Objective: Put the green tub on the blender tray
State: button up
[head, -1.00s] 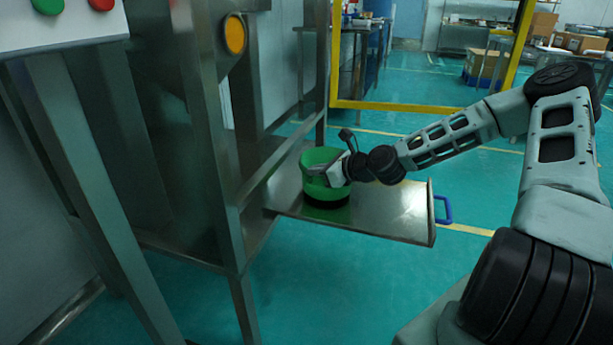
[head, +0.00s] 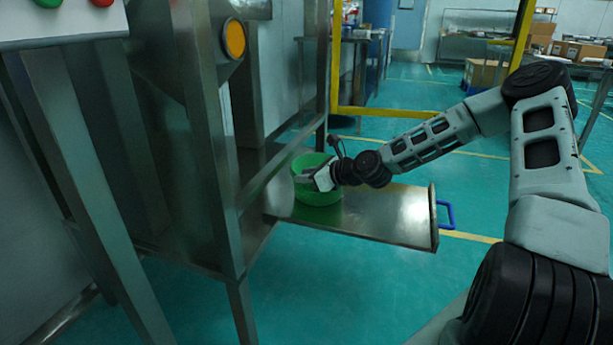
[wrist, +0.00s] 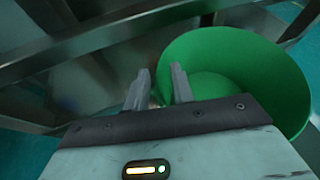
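The green tub (head: 320,193) stands upright on the flat metal blender tray (head: 393,217), towards its left part beside the machine frame. My gripper (head: 303,178) is at the tub's rim, reaching over it from the right. In the wrist view the tub (wrist: 245,65) is open-topped and empty. The two fingers of my gripper (wrist: 159,88) are spread apart, with the tub's near-left rim between them: one finger outside, the other over the inside. The tub's underside is hidden.
The steel sieve frame (head: 215,150) stands close on the left, its slanted bar near the tub. The tray has a blue handle (head: 447,215) at its right end. The tray's right half is bare. A yellow frame (head: 395,111) stands behind.

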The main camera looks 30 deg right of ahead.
jog(key=p+v, duration=0.5)
jog(key=v, duration=0.6)
jog(key=s+a+f+n+g, duration=0.2)
jog(key=s+a+n+g, duration=0.3)
jog(key=a+n, duration=0.45)
jog(key=s+a+f+n+g, duration=0.2)
jog(key=s+a+n+g, duration=0.3)
jog(key=a+n, duration=0.45)
jog(key=s+a+r+n+g+h, duration=0.1)
jog(key=s+a+r+n+h, duration=0.1)
jog(key=s+a+r+n, duration=0.4)
jog(key=s+a+r+n+g+h, duration=0.1)
jog(key=s+a+r+n, duration=0.5)
jog(key=s+n, duration=0.7)
jog(key=shift+s+a+r+g+h, duration=0.3)
jog(key=shift+s+r+h, duration=0.15)
jog(key=shift+s+h, duration=0.15)
jog(key=shift+w, duration=0.1)
